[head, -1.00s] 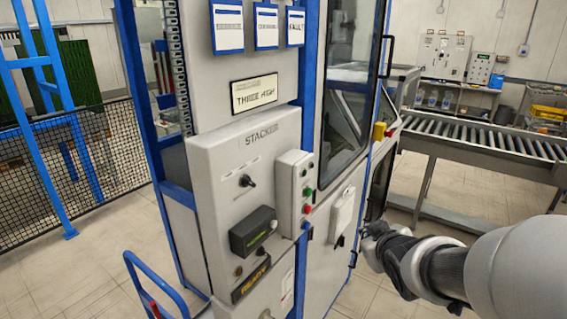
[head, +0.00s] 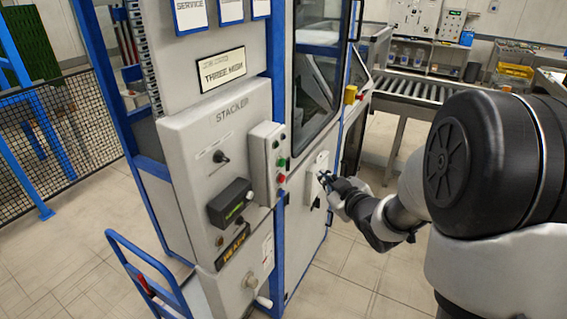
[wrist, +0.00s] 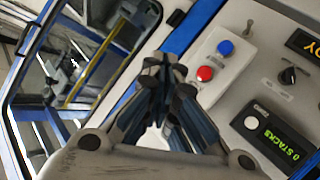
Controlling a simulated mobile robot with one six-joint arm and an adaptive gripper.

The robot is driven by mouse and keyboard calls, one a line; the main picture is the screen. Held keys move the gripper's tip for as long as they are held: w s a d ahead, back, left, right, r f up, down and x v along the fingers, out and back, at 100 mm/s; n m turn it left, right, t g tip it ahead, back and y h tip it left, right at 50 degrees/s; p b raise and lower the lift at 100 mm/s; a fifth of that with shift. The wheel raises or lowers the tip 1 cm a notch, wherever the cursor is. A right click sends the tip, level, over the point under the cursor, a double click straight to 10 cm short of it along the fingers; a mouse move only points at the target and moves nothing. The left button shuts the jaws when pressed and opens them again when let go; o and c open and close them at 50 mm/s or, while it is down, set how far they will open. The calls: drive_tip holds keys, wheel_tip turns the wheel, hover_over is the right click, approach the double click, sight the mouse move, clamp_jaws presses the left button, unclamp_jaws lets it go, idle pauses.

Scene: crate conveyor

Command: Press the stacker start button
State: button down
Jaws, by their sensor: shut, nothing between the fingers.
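The stacker panel (head: 235,118) is a light grey box labelled STACKER. A narrow button box (head: 259,165) on its right side carries a green button (head: 281,162), a red button (head: 281,178) and a blue button (head: 281,194). I cannot read which is the start button. My gripper (head: 323,177) is shut and empty, to the right of the button box and apart from it. In the wrist view, the blue button (wrist: 225,47) and red button (wrist: 205,73) show right of my gripper (wrist: 162,68); the green button is not visible there, and my fingers cover part of the box.
A black selector knob (head: 221,157) and a small display (head: 231,203) are on the panel; the display reads 0 STACKS in the wrist view (wrist: 270,137). A glazed cabinet door (head: 318,75) stands beside it. A blue cart handle (head: 150,262) is low left. A roller conveyor (head: 410,88) is behind.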

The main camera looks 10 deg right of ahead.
sight(282, 163)
drive_tip(key=w+a+b, duration=0.1)
drive_tip(key=w+a, duration=0.4)
drive_tip(key=a, duration=0.1)
drive_tip(key=shift+a, duration=0.35)
drive_tip(key=shift+w, duration=0.1)
idle(1.2)
drive_tip(key=shift+w+a+b, duration=0.25)
drive_tip(key=shift+a+b, duration=0.15)
drive_tip(key=shift+b, duration=0.1)
